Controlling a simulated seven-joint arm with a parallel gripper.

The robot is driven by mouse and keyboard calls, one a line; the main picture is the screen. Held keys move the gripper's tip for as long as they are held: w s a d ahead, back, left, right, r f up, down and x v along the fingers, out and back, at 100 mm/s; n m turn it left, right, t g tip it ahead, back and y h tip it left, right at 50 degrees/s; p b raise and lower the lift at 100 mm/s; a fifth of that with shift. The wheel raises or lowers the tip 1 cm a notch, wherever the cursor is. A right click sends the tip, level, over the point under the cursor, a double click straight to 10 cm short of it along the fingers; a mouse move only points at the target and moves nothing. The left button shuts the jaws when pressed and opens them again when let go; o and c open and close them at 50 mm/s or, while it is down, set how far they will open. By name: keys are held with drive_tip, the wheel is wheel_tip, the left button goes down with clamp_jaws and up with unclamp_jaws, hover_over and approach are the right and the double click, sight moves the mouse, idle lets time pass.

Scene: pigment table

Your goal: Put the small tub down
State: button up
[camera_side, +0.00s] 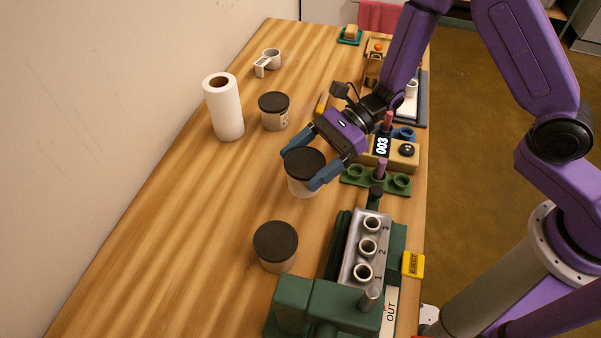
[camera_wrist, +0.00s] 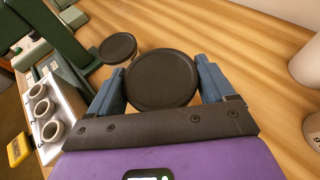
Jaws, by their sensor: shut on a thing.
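My gripper (camera_side: 303,166) is shut on a tub with a dark round lid (camera_side: 305,181). Its blue fingers press the tub from two sides. In the wrist view the same tub's lid (camera_wrist: 161,80) fills the space between the fingers, level and upright. The tub is over the wooden table, left of the green holder. I cannot tell whether its base touches the wood. Two other dark-lidded tubs stand on the table: one behind (camera_side: 274,111) and one in front (camera_side: 276,247), which also shows in the wrist view (camera_wrist: 118,47).
A green holder (camera_side: 376,180) and a scale reading 003 (camera_side: 398,154) are to the right. A green machine with numbered cups (camera_side: 366,262) is in front. The table's left part is clear.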

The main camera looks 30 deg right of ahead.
drive_tip(key=shift+w+a+f, duration=0.4)
drive_tip(key=shift+f, duration=0.3)
drive_tip(key=shift+w+f, duration=0.1)
drive_tip(key=shift+f, duration=1.5)
drive_tip(key=o, duration=1.1)
drive_tip(key=shift+f, duration=0.15)
drive_tip(key=shift+d+r, duration=0.15)
drive_tip(key=shift+r, duration=0.05)
drive_tip(key=v, duration=1.1)
drive_tip(key=shift+d+r, duration=0.15)
drive_tip(key=shift+d, duration=0.1)
